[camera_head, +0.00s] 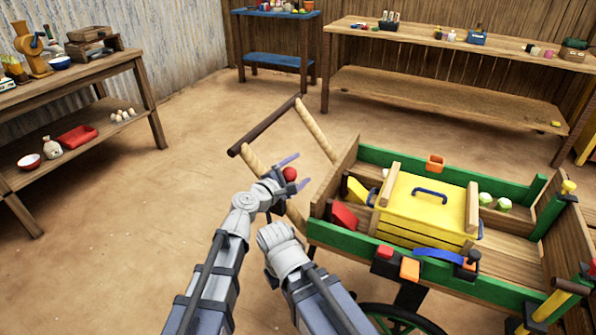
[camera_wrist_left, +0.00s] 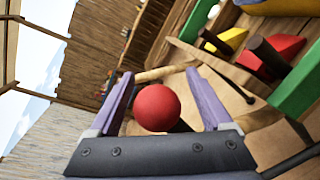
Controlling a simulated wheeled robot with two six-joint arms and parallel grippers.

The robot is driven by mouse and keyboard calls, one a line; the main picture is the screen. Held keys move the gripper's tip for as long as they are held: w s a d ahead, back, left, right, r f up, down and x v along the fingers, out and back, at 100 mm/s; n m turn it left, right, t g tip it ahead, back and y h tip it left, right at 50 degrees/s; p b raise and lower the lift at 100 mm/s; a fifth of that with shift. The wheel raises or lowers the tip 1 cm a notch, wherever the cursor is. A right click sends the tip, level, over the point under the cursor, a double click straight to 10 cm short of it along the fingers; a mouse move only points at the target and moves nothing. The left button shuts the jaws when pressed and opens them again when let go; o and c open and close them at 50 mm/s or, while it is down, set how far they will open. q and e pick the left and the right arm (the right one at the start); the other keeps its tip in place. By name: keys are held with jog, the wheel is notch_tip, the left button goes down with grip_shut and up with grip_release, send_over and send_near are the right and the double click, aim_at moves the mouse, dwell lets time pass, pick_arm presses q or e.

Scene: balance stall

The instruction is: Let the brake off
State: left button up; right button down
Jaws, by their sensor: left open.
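A red ball knob (camera_head: 290,174) is near the handle end of the green-sided wooden cart (camera_head: 368,246). It looks like the brake lever's knob; a short dark piece shows behind it in the left wrist view. My left gripper (camera_head: 297,172) is open, its purple fingers on either side of the knob. In the left wrist view the red knob (camera_wrist_left: 156,107) is between the two spread fingers, nearer the left one, with visible gaps. I cannot tell how far between the fingertips it reaches. The lever's lower part is hidden. My right gripper is not in view.
The cart's wooden handle shafts (camera_head: 316,130) and dark crossbar (camera_head: 264,126) are beyond the gripper. A yellow chest (camera_head: 425,210) and red and yellow wedges stand on the cart. A wooden shelf (camera_head: 95,72) is at left, benches at the back. The dirt floor at left is clear.

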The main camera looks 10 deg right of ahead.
aim_at(287, 179)
pick_arm(q)
jog(key=shift+s+a, duration=0.1)
jog(key=shift+a, duration=0.05)
jog(key=p+v, duration=0.1)
jog(key=v, duration=0.6)
jog(key=shift+s+a, duration=0.2)
